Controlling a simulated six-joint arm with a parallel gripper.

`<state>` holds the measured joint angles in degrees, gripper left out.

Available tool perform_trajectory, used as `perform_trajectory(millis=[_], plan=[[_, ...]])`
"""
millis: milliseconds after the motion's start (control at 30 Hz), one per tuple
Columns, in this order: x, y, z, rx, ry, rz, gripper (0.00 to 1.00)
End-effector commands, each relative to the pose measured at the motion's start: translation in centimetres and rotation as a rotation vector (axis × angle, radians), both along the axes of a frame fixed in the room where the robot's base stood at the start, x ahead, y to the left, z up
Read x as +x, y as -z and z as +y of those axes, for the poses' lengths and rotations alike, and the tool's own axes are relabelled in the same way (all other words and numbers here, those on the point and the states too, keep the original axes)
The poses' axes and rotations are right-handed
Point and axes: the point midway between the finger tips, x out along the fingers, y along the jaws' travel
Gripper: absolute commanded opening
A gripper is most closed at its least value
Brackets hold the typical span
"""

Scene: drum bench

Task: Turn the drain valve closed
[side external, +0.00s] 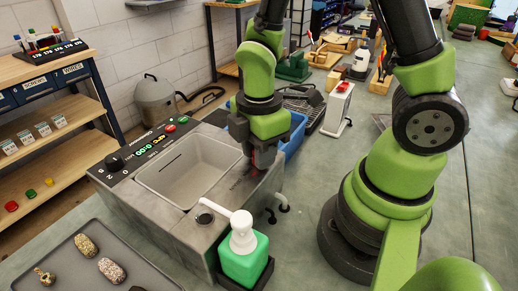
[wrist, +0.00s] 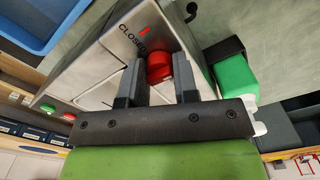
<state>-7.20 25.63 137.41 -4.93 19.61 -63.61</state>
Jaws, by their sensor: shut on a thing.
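The drain valve is a red round knob (wrist: 158,68) on the grey metal face of the sink unit (wrist: 108,70). My gripper (wrist: 158,84) has one finger on each side of the knob and is shut on it. In the side view my gripper (side external: 263,148) reaches down to the right end of the sink unit (side external: 200,212), and the knob is largely hidden there. The word CLOSED and a red mark (wrist: 145,30) show on the face beside the knob. How far the knob is turned cannot be told.
A green bottle with a white pump (side external: 242,262) stands in a dark holder at the unit's front corner. A blue bin (side external: 296,135) sits behind my gripper. A tray with several stones (side external: 75,265) lies at the lower left.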

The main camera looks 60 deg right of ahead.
Motion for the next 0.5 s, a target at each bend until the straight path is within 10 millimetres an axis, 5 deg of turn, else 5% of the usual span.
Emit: perform_trajectory(millis=[333, 367, 467, 500], plan=[[-0.02, 0.01, -0.04, -0.001, -0.001, 0.001, 0.04], [-0.02, 0.01, -0.04, -0.001, -0.001, 0.001, 0.3], [-0.02, 0.01, -0.02, -0.001, -0.001, 0.001, 0.53], [-0.02, 0.01, -0.02, -0.001, -0.001, 0.001, 0.53]])
